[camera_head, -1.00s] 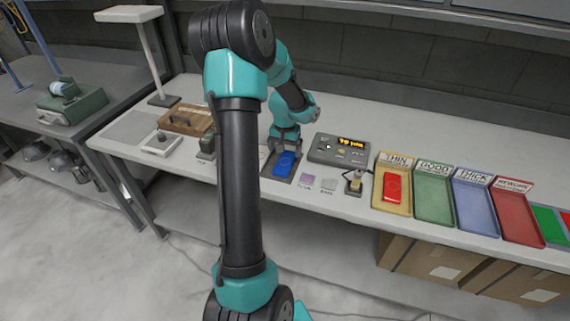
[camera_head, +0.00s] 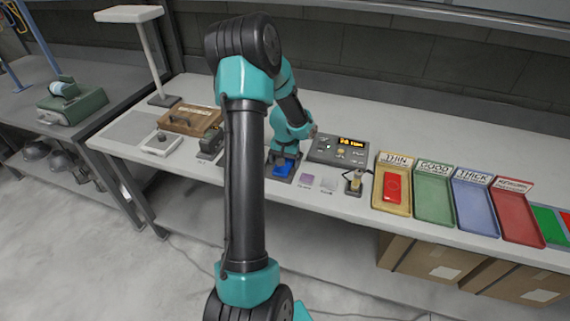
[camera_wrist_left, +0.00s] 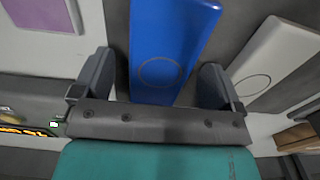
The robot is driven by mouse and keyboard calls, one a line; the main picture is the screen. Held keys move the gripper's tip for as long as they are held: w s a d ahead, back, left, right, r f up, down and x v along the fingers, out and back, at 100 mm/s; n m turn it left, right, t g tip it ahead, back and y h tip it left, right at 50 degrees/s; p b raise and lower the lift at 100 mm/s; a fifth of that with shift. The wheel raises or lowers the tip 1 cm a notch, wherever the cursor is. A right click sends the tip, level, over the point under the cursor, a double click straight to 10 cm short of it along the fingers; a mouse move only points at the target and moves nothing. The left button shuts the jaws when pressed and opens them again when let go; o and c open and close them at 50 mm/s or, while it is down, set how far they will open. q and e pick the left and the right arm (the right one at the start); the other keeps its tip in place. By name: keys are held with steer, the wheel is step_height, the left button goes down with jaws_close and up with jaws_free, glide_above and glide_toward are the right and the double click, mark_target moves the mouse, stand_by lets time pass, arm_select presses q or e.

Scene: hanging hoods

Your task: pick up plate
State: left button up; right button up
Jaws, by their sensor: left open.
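The blue plate (camera_head: 283,167) lies on a dark pad on the bench, partly covered by my left gripper (camera_head: 285,158) in the head view. In the left wrist view the blue plate (camera_wrist_left: 170,48), marked with a circle, lies between the two open fingers of my left gripper (camera_wrist_left: 160,85). A gap shows on each side, so the fingers are around the plate but not closed on it. A red plate (camera_head: 392,187) lies in the yellow THIN tray. My right gripper is not in view.
A grey device with a lit display (camera_head: 340,149) stands right of the gripper. The yellow (camera_head: 404,208), green (camera_head: 434,205), blue (camera_head: 476,212) and red (camera_head: 520,220) trays line the bench's right. A small stand (camera_head: 354,181) and purple pad (camera_head: 306,179) lie nearer.

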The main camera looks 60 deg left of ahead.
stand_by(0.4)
arm_select(q)
steer(key=c, duration=1.1)
